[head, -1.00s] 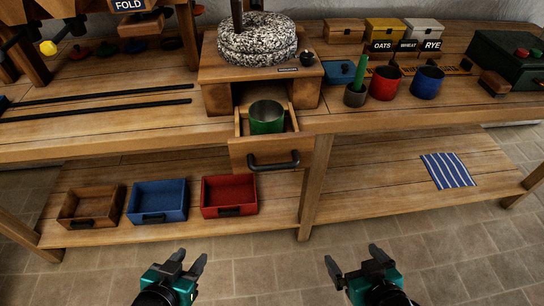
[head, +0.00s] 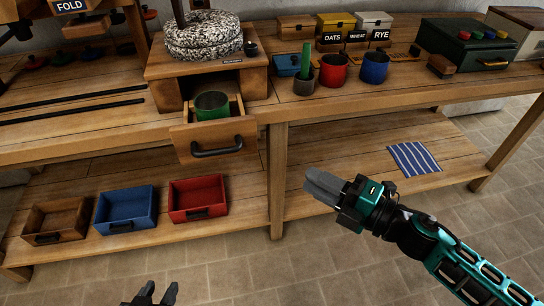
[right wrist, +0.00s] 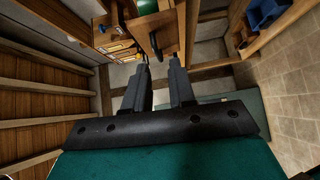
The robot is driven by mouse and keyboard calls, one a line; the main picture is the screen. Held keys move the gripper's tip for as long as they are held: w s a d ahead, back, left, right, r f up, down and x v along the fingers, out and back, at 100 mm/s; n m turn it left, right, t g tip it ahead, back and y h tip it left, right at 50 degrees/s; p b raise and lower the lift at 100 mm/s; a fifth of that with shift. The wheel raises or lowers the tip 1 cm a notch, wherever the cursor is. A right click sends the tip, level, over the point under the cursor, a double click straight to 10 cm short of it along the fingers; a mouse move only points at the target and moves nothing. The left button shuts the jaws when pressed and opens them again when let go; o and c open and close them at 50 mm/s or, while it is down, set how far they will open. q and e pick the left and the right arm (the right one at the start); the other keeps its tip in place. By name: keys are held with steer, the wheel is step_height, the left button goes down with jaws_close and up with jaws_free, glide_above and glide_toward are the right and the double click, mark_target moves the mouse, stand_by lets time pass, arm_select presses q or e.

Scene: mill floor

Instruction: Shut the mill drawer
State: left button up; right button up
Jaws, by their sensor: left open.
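The mill drawer (head: 243,130) is pulled out from the wooden mill (head: 165,68) under the speckled millstone (head: 203,36). Its front carries a dark bar handle (head: 217,150), and a green metal cup (head: 212,105) stands inside. My right gripper (head: 312,183) is out in front of the bench, to the right of and below the drawer, touching nothing. In the right wrist view its fingers are apart and empty, with the drawer (right wrist: 152,22) beyond the fingertips. My left gripper (head: 151,296) is open and empty at the bottom edge, well short of the bench.
A dark pot (head: 303,80) with a green stick, a red mug (head: 333,71) and a blue mug (head: 374,68) stand right of the mill. Wooden, blue (head: 125,208) and red (head: 198,197) bins and a striped cloth (head: 414,158) lie on the lower shelf.

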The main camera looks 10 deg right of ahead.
mark_target(253, 141)
steer(key=shift+s+a+n+y, duration=0.1)
steer(key=shift+n+y, duration=0.2)
steer(key=shift+n, duration=0.2)
steer(key=shift+c, duration=0.7)
steer(key=shift+a+r+g, duration=0.1)
steer(key=shift+a+g, duration=0.1)
steer(key=shift+g, duration=0.1)
steer(key=shift+c, duration=0.7)
steer(key=p+x, duration=0.1)
steer(key=x, duration=0.9)
steer(key=shift+r, duration=0.1)
jaws_close()
steer(key=w, duration=0.3)
steer(key=shift+w+d, duration=0.15)
steer(key=shift+w, duration=0.35)
steer(key=shift+w, duration=0.15)
